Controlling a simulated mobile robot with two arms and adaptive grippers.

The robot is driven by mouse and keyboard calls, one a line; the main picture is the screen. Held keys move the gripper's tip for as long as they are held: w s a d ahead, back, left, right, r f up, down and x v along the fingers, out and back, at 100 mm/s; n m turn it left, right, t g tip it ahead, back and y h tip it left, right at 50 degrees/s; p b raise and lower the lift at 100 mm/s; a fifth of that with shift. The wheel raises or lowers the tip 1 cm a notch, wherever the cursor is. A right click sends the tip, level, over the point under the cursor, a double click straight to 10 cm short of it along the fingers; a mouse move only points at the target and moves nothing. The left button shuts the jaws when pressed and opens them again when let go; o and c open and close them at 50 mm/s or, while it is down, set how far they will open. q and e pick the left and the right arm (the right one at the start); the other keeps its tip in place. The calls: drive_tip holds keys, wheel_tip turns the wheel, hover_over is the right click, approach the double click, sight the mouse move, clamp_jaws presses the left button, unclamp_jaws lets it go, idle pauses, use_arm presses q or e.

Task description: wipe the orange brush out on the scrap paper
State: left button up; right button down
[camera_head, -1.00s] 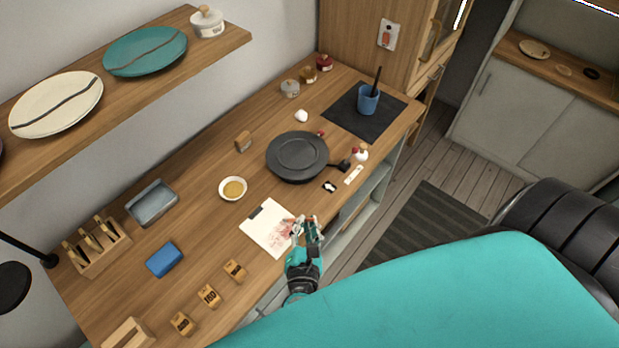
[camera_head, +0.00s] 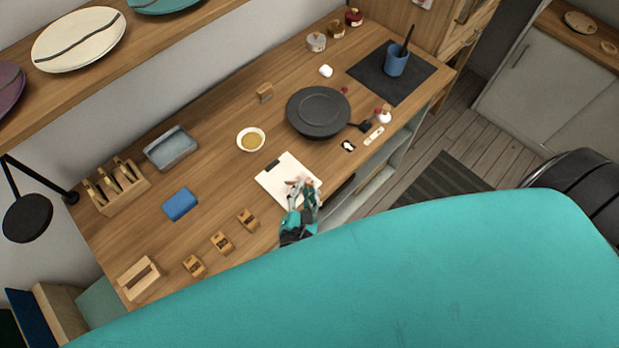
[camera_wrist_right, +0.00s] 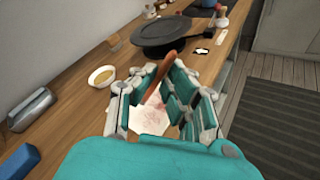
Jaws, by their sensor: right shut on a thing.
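The scrap paper (camera_head: 277,182) is a white sheet with a dark clip at its upper left, lying near the front edge of the bench. Faint reddish marks show on the paper in the wrist view (camera_wrist_right: 154,108). My right gripper (camera_head: 302,187) is over the paper's right, front part. In the wrist view my right gripper (camera_wrist_right: 165,92) is shut on the brush (camera_wrist_right: 158,76), an orange-brown stick standing tilted between the fingers. The brush's lower end is hidden by the fingers, so I cannot tell whether it touches the paper. My left gripper is not in view.
A bowl of yellowish liquid (camera_head: 251,139) and a dark round plate (camera_head: 318,112) stand behind the paper. A blue block (camera_head: 180,204) and several small wooden blocks (camera_head: 222,242) lie left. A blue cup (camera_head: 396,60) stands on a dark mat (camera_head: 418,76).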

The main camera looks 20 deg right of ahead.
drive_tip(key=w+d, duration=0.2)
drive_tip(key=d, duration=0.3)
drive_tip(key=shift+w+d+p, duration=0.2)
drive_tip(key=shift+w+p, duration=0.15)
drive_tip(key=shift+p, duration=0.05)
idle(6.3)
